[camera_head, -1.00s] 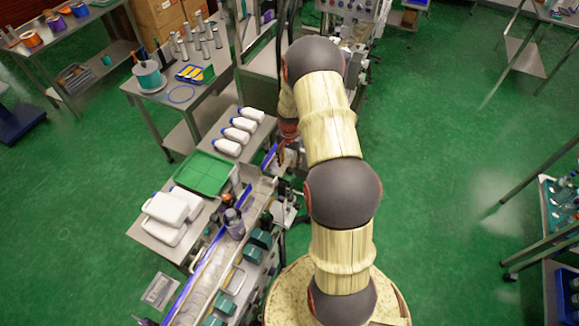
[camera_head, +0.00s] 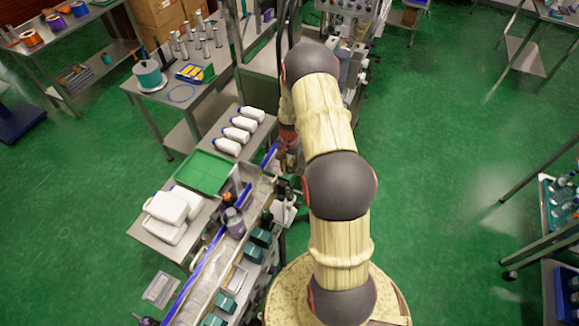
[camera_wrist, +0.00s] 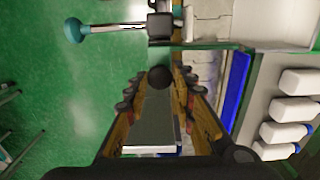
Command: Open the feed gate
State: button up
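My gripper (camera_wrist: 160,82) points down with its two orange-brown fingers apart on either side of a dark round knob (camera_wrist: 160,77). The knob sits by the fingertips; I cannot tell whether they touch it. A grey flat-topped part (camera_wrist: 152,125) lies below the knob in the wrist view, between the fingers. I cannot tell for sure which part is the feed gate. In the head view my gripper (camera_head: 287,155) is small and partly hidden by my arm, over the far end of the conveyor (camera_head: 210,283).
In the wrist view a teal-knobbed rod (camera_wrist: 75,30) runs to a black block (camera_wrist: 160,25). A blue rail (camera_wrist: 236,85) and white bottles (camera_wrist: 297,82) lie to the right.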

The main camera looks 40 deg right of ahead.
grip_shut()
dwell(0.3)
jog(key=s+d+b, duration=0.1)
jog(key=s+d, duration=0.2)
jog(key=s, duration=0.5)
jog(key=shift+d, duration=0.2)
jog(key=o, duration=0.5)
grip_release()
jog(key=shift+o, duration=0.4)
